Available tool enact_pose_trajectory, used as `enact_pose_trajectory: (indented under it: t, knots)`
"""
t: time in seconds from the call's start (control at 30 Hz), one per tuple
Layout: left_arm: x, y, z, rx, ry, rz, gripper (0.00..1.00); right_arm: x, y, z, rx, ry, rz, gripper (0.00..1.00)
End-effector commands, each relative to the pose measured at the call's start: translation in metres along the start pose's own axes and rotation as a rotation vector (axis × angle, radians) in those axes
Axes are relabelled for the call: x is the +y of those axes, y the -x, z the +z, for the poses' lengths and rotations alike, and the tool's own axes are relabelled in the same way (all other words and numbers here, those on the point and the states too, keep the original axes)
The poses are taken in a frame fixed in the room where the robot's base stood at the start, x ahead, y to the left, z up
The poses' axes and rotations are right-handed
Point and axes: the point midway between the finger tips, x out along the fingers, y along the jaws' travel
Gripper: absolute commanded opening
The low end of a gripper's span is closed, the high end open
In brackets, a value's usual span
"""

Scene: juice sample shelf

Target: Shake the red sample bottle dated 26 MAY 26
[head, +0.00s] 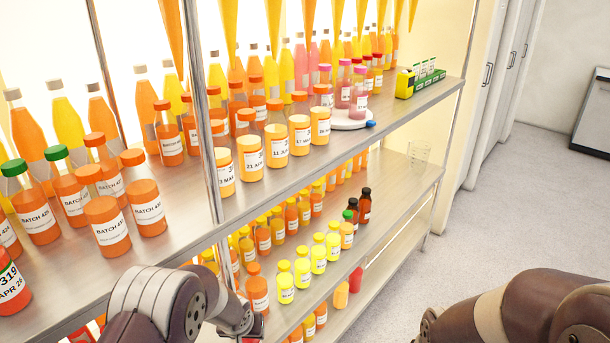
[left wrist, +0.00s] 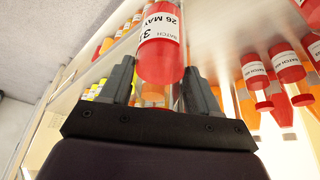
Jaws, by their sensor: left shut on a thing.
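The red sample bottle (left wrist: 160,58) is between the two fingers of my left gripper (left wrist: 158,88) in the left wrist view. Its white label shows "26 MAY" and part of a batch number; the year is cut off at the picture's top edge. The gripper is shut on the bottle around its paler neck part. In the head view my left arm comes in from the lower left, and its gripper end lies low by the front of the shelves, mostly hidden. My right arm shows at the lower right, but its gripper is out of view.
The upper shelf (head: 290,180) holds many orange, yellow and pink bottles and a white round plate (head: 346,124). A green and yellow rack (head: 420,80) stands at its far end. The lower shelf carries yellow bottles (head: 303,270). The floor (head: 510,190) to the right is clear.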

Motion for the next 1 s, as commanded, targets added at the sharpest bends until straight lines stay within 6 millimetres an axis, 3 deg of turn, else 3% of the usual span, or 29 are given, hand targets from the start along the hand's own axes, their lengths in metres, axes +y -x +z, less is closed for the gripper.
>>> enact_pose_trajectory:
  t: [0.03, 0.1, 0.13, 0.2, 0.23, 0.27, 0.3, 0.37, 0.47, 0.5, 0.53, 0.6, 0.63, 1.0]
  knots:
    - [-0.024, 0.011, 0.022, -0.003, 0.013, -0.006, 0.00, 0.000, 0.000, 0.000, -0.001, 0.000, 0.000, 0.43]
    - [-0.052, 0.024, 0.052, 0.000, 0.012, -0.005, 0.00, 0.000, -0.001, 0.000, -0.001, 0.000, 0.000, 0.43]
    - [-0.047, 0.021, 0.047, 0.005, 0.005, -0.002, 0.00, 0.000, -0.001, 0.000, -0.001, 0.000, 0.000, 0.43]
    - [-0.006, 0.003, 0.005, 0.009, -0.006, 0.004, 0.00, 0.000, 0.000, 0.000, 0.000, 0.000, 0.000, 0.43]
    - [0.000, 0.000, -0.002, 0.005, -0.002, 0.002, 0.00, 0.000, 0.000, 0.000, 0.000, 0.000, 0.000, 0.43]
    - [-0.005, 0.002, 0.003, 0.001, 0.003, -0.002, 0.00, 0.000, 0.000, 0.000, 0.000, 0.000, 0.000, 0.43]
    - [-0.031, 0.014, 0.029, -0.003, 0.014, -0.006, 0.00, 0.000, 0.000, 0.000, -0.001, 0.000, 0.000, 0.43]
    - [-0.052, 0.024, 0.052, 0.000, 0.012, -0.005, 0.00, 0.000, 0.000, 0.000, -0.001, 0.000, 0.000, 0.43]
    - [-0.006, 0.003, 0.005, 0.010, -0.006, 0.004, 0.00, 0.000, 0.000, 0.000, 0.000, 0.000, 0.000, 0.43]
    - [0.000, 0.000, -0.002, 0.003, -0.001, 0.001, 0.00, 0.000, 0.000, 0.000, 0.000, 0.000, 0.000, 0.43]
    - [-0.011, 0.004, 0.008, 0.000, 0.007, -0.003, 0.00, 0.000, 0.000, 0.000, 0.000, 0.000, 0.000, 0.43]
    - [-0.049, 0.022, 0.048, -0.001, 0.015, -0.006, 0.00, 0.000, 0.000, 0.000, -0.001, 0.000, 0.000, 0.43]
    - [-0.052, 0.024, 0.052, 0.002, 0.010, -0.004, 0.00, 0.000, 0.000, 0.000, -0.001, 0.000, 0.000, 0.43]
    - [-0.049, 0.022, 0.050, 0.002, 0.004, -0.002, 0.00, 0.000, 0.000, 0.000, -0.001, 0.000, 0.000, 0.43]
